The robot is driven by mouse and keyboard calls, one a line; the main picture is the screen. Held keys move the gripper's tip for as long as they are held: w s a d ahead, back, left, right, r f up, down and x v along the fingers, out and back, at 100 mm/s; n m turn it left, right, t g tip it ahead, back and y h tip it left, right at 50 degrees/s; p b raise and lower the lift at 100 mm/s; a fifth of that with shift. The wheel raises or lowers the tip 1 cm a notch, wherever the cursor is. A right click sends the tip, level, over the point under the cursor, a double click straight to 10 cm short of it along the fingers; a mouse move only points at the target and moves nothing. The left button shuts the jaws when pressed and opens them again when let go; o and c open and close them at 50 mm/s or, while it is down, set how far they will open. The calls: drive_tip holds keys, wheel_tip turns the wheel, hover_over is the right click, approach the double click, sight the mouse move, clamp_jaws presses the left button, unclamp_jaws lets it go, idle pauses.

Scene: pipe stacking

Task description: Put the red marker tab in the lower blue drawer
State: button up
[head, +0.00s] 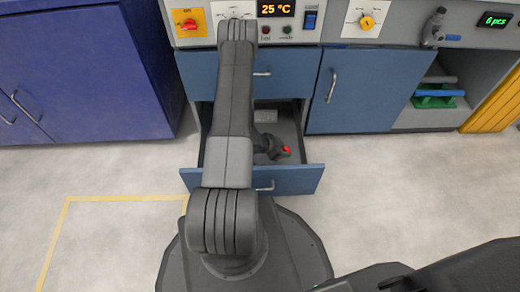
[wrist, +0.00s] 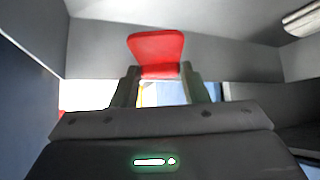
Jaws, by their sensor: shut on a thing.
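The red marker tab (head: 287,150) is held at the tip of my gripper (head: 279,150), within the outline of the lower blue drawer (head: 297,180). That drawer is pulled open, and its grey inside shows beside my arm. In the wrist view the red tab (wrist: 156,45) stands between the two fingertips of my gripper (wrist: 158,72), which are shut on its lower part. Grey surfaces surround it there. My arm hides the left part of the drawer. I cannot tell how far the tab is above the drawer floor.
The upper blue drawer (head: 285,75) is shut above the open one. A blue cabinet door (head: 355,92) is closed on the right, next to an open shelf (head: 425,118). A dark blue cabinet (head: 85,75) stands at left. The floor in front is clear, with yellow tape (head: 125,198).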

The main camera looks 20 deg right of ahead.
wheel_tip(320, 180, down, 10)
drive_tip(key=b, duration=0.3)
drive_tip(key=shift+r, duration=0.2)
drive_tip(key=shift+b, duration=0.3)
drive_tip(key=shift+f, duration=0.2)
drive_tip(key=o, duration=1)
drive_tip(key=shift+o, duration=0.2)
drive_tip(key=shift+r, duration=0.15)
drive_tip(key=shift+a+r, duration=0.15)
drive_tip(key=shift+r, duration=0.1)
drive_tip(key=p+v, duration=0.4)
drive_tip(key=v, duration=0.7)
drive_tip(key=shift+a, duration=0.25)
drive_tip(key=shift+s+r, duration=0.1)
drive_tip(key=shift+r, duration=0.05)
